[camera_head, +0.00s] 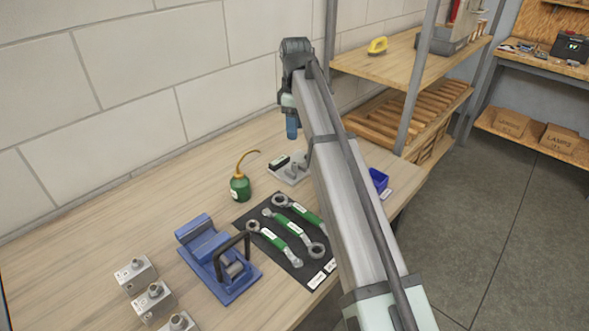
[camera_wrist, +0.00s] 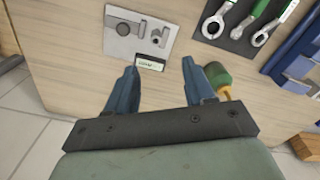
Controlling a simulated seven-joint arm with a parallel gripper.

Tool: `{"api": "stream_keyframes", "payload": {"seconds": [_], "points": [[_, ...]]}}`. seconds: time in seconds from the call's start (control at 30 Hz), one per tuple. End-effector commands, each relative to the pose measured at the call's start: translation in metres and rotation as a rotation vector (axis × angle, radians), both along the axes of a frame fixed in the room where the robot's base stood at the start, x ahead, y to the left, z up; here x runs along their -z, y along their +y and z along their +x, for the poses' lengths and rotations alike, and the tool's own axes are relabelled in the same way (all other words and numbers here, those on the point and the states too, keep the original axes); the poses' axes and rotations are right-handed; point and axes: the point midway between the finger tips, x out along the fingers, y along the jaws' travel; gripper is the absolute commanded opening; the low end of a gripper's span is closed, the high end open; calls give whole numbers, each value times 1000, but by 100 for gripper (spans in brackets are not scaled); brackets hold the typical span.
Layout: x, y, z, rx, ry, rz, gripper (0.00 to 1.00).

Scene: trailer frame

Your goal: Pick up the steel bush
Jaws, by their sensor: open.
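My gripper (camera_wrist: 159,67) is open and empty in the wrist view, its two blue fingers apart. In the head view my gripper (camera_head: 292,126) hangs above the bench near the wall. A grey plate (camera_wrist: 122,47) lies just beyond the fingertips in the wrist view. A small black-and-white label block (camera_wrist: 150,64) sits at the plate's near edge. My arm partly hides the plate (camera_head: 284,177) in the head view.
A green oil can (camera_head: 240,188) stands near the plate, partly behind the right finger in the wrist view (camera_wrist: 218,74). Green-handled wrenches (camera_head: 290,228) lie on a dark mat. A blue vise (camera_head: 213,255) and several metal blocks (camera_head: 150,300) stand left. A blue bin (camera_head: 378,180) stands right.

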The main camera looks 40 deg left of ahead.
Motion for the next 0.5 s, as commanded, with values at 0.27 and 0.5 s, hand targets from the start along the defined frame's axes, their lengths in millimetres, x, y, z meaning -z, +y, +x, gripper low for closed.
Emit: {"api": "stream_keyframes", "payload": {"seconds": [0.27, 0.5], "points": [[44, -1, 0, 2, 0, -1, 53], [75, 0, 1, 3, 0, 0, 53]]}}
